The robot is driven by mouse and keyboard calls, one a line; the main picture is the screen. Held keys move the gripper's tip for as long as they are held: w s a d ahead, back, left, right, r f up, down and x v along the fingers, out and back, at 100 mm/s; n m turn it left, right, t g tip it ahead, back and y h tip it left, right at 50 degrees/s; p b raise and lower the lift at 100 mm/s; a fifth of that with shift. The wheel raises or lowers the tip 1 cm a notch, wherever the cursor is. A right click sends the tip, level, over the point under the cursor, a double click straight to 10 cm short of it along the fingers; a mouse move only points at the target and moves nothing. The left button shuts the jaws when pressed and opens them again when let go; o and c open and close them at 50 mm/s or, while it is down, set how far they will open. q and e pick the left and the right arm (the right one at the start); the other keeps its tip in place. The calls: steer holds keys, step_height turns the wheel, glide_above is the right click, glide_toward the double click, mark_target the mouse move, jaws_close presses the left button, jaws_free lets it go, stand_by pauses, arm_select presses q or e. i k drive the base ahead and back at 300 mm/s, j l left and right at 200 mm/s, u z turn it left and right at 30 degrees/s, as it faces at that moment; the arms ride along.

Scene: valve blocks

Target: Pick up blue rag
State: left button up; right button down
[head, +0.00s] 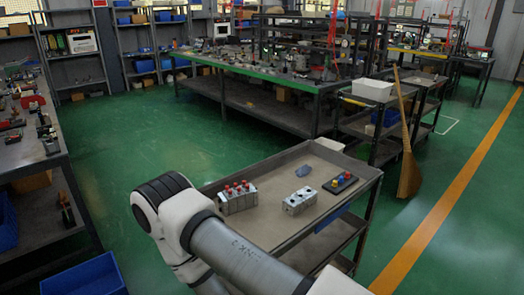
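A small blue-grey crumpled piece (304,171), which looks like the blue rag, lies on the top of the grey cart (275,166), towards its back edge. It lies flat and nothing touches it. One of my arms crosses the bottom of the head view, and its bent joint covers the cart's near left corner. Neither of my grippers shows in this view, so I cannot see whether they are open or shut.
On the cart stand a valve block with red knobs (237,198), a plain metal valve block (299,201) and a dark plate with yellow, blue and red knobs (340,182). A broom (409,160) leans against a shelf at right. Green floor is free behind the cart.

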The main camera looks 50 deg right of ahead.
mark_target(303, 170)
steer(key=z, duration=2.05)
steer(key=i+l, duration=0.15)
steer(key=l, duration=0.2)
steer(key=i+l, duration=0.15)
steer(key=l, duration=0.15)
steer(key=i+l, duration=0.15)
steer(key=l, duration=0.2)
steer(key=i+l+u, duration=0.1)
steer(key=l, duration=0.2)
steer(key=i+l, duration=0.2)
steer(key=l, duration=0.15)
